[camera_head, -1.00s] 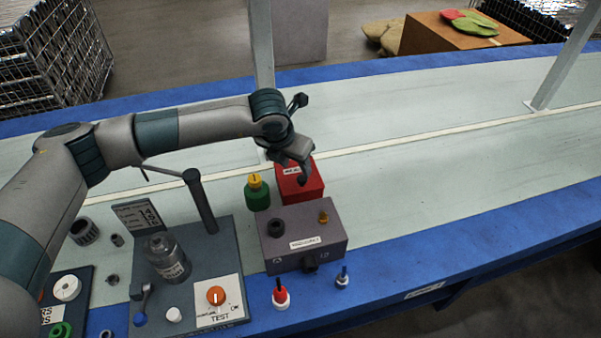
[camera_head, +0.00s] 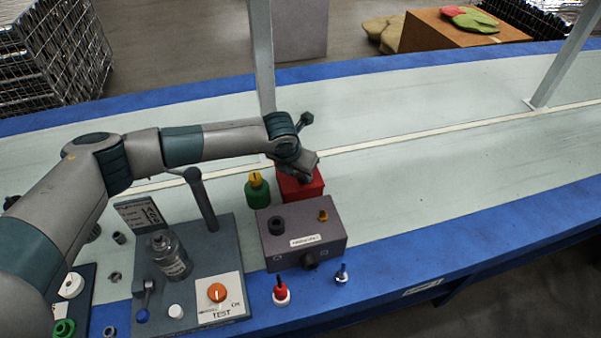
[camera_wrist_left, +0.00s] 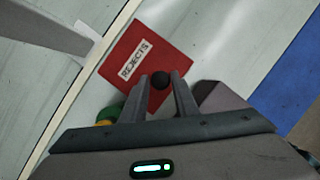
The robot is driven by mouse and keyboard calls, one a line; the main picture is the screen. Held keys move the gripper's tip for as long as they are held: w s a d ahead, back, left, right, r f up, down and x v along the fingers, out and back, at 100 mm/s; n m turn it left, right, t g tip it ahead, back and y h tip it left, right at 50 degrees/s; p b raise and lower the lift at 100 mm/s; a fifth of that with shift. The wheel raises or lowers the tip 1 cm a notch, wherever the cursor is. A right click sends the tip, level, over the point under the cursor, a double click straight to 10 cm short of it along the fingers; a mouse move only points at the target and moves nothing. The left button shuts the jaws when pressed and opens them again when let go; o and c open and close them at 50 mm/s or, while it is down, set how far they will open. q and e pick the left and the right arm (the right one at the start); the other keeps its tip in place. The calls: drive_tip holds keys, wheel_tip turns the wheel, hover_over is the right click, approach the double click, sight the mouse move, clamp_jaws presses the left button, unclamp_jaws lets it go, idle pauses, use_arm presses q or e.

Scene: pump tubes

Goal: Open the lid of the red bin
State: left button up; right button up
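The red bin (camera_head: 302,188) stands on the pale bench top behind the grey box, and its lid is shut. In the left wrist view its lid (camera_wrist_left: 146,57) carries a white REJECTS label and has a round black knob (camera_wrist_left: 160,81) near one edge. My left gripper (camera_head: 300,172) is over the bin and hides much of its top. In the left wrist view the two fingers of my left gripper (camera_wrist_left: 160,84) stand apart, one on each side of the knob. I cannot tell whether they touch it. My right gripper is not in view.
A green bottle with a yellow cap (camera_head: 257,190) stands just left of the bin. The grey box (camera_head: 300,234) is in front of it. A test stand (camera_head: 187,270) with a post is at the left. The bench to the right is clear.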

use_arm(q)
drive_tip(key=c, duration=0.5)
clamp_jaws()
drive_tip(key=shift+r, duration=0.1)
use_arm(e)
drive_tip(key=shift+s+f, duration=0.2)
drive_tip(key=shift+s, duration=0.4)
